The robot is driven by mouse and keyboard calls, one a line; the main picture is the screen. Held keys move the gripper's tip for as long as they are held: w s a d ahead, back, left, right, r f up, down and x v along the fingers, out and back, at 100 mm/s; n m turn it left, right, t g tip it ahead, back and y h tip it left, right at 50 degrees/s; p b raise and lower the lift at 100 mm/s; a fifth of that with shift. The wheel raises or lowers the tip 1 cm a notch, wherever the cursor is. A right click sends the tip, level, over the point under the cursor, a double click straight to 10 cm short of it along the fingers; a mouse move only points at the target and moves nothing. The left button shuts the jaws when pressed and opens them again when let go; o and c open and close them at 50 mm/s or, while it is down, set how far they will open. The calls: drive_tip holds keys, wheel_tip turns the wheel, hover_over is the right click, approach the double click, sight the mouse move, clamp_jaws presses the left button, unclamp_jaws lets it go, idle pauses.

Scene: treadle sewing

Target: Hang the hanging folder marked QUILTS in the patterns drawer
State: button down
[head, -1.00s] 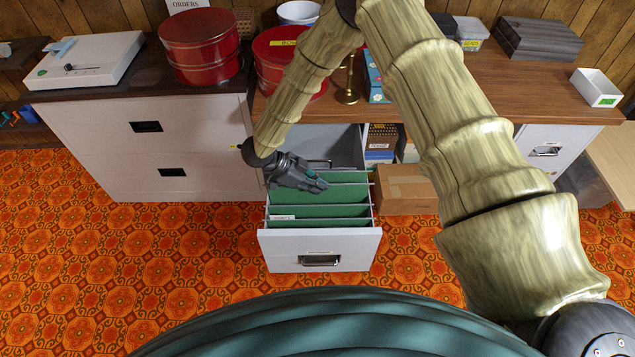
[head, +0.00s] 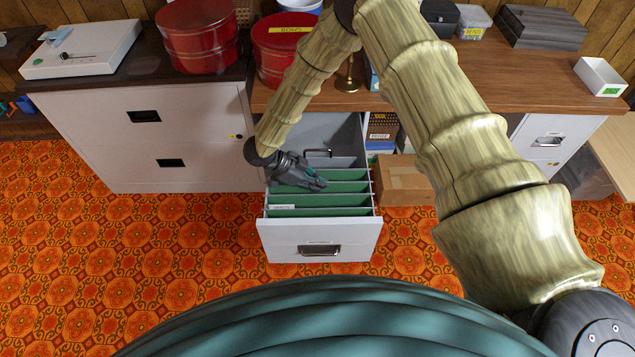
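The open patterns drawer (head: 285,238) stands below the wooden counter, with several green hanging folders (head: 325,199) across its side rails. A white tab (head: 283,207) shows at the left of a front folder, but its lettering is too small to read. My gripper (head: 318,184) is over the left and middle of the drawer, low at the top edges of the rear folders. Its fingertips are too small and dark to show whether they are apart or pinch a folder edge. I cannot pick out the QUILTS folder.
A cardboard box (head: 402,184) stands on the floor right of the drawer. A white cabinet (head: 150,150) is at the left. Red tins (head: 198,38) and a brass stand (head: 348,78) are on the tops behind my arm. Patterned floor in front of the drawer is clear.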

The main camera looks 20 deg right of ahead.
drive_tip(key=c, duration=1.6)
unclamp_jaws()
drive_tip(key=shift+o, duration=0.2)
drive_tip(key=v, duration=1.2)
